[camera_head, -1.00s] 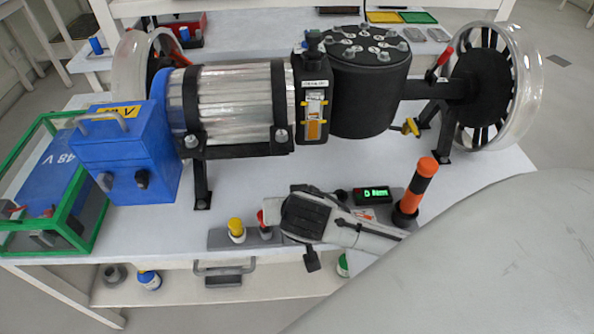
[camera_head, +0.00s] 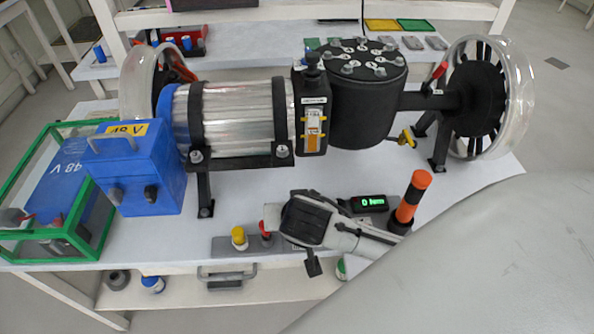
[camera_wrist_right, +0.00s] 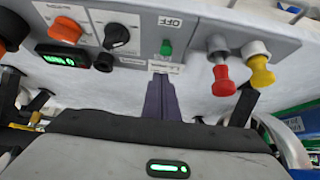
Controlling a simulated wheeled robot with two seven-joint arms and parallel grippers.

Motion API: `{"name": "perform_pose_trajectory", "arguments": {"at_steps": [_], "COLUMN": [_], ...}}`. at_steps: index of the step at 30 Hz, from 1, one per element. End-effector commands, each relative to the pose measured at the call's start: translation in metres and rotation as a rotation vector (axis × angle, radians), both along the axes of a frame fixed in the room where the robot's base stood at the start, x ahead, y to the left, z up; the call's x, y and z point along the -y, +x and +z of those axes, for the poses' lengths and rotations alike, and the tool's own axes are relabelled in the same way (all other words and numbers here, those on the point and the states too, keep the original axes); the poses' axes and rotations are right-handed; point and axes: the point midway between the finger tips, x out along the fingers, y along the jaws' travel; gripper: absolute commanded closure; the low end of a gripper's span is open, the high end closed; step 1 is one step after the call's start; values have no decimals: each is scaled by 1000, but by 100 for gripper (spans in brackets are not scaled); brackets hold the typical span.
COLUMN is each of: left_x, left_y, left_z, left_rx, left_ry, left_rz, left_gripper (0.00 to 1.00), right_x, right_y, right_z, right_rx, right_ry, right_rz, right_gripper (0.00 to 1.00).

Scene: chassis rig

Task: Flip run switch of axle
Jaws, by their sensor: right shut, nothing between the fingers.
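The grey control panel lies at the front of the table, with its rim beside the yellow plunger (camera_head: 238,237). In the right wrist view the panel (camera_wrist_right: 215,20) shows a small green switch (camera_wrist_right: 166,47) beside an upside-down OFF label (camera_wrist_right: 170,21). A black rotary knob (camera_wrist_right: 117,37), a red plunger (camera_wrist_right: 222,80) and a yellow plunger (camera_wrist_right: 260,68) flank it. My right gripper (camera_wrist_right: 162,80) is shut and empty, its tips close to the green switch; contact cannot be told. In the head view my right gripper (camera_head: 272,216) covers the panel's middle. My left gripper is out of view.
The axle rig, with a ribbed motor (camera_head: 245,115), black drum (camera_head: 368,105) and clear wheels, stands behind the panel. A digital display (camera_head: 369,203) and an orange-black post (camera_head: 410,203) stand right of my gripper. A blue 48 V box (camera_head: 135,175) stands left.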

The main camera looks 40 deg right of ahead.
Motion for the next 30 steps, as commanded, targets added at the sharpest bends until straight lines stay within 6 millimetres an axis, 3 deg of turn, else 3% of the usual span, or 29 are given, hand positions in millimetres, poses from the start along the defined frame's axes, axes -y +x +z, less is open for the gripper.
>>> {"name": "perform_pose_trajectory", "arguments": {"at_steps": [15, 30], "left_x": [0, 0], "left_y": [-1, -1], "left_z": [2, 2], "left_rx": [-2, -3], "left_ry": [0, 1], "left_rz": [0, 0], "left_gripper": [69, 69], "right_x": [1, 2], "right_y": [3, 3], "right_z": [30, 32], "right_rx": [4, 4], "right_ry": [1, 1], "right_rz": [0, 0], "right_gripper": [100, 100]}}
